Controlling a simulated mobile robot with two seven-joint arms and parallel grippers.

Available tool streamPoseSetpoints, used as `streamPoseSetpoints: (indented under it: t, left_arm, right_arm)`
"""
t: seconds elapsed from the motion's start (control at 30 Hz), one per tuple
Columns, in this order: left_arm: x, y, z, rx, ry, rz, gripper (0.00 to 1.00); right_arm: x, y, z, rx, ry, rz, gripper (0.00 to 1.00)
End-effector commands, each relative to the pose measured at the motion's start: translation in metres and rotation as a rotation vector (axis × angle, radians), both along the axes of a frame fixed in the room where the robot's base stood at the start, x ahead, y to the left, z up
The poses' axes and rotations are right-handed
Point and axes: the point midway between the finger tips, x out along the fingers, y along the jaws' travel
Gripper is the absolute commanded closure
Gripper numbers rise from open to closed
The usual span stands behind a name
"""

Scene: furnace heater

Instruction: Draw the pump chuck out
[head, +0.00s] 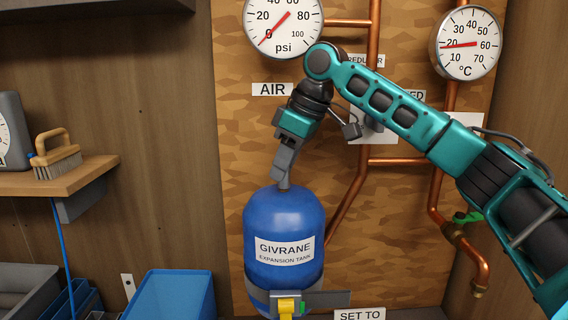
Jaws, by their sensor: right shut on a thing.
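The blue expansion tank (284,215), labelled GIVRANE, stands upright against the wood-patterned board. My right gripper (283,176) points down at the tank's top and is shut on a small grey piece at the top stem, which I take to be the pump chuck. The fingers hide most of it, so I cannot tell whether it is seated on the stem. My left gripper is not in view.
The AIR gauge (283,24) hangs above, and a temperature gauge (467,43) is at upper right. Copper pipes (373,120) run behind my right arm. A shelf (75,178) with a brush (56,158) is at left, above a blue bin (172,296). A yellow part (287,306) sits at the tank's bracket.

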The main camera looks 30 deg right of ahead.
Motion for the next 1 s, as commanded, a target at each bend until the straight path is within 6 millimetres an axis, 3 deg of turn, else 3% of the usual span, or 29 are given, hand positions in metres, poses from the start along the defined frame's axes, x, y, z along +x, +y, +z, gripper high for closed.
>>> streamPoseSetpoints:
  t: [0.63, 1.0]
  left_arm:
    - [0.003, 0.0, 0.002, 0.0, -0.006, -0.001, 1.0]
    - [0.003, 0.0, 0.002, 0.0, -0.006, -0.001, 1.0]
  right_arm:
    - [0.0, 0.0, 0.027, 0.001, -0.004, -0.001, 1.0]
    - [0.0, 0.0, 0.03, 0.001, -0.003, 0.0, 1.0]
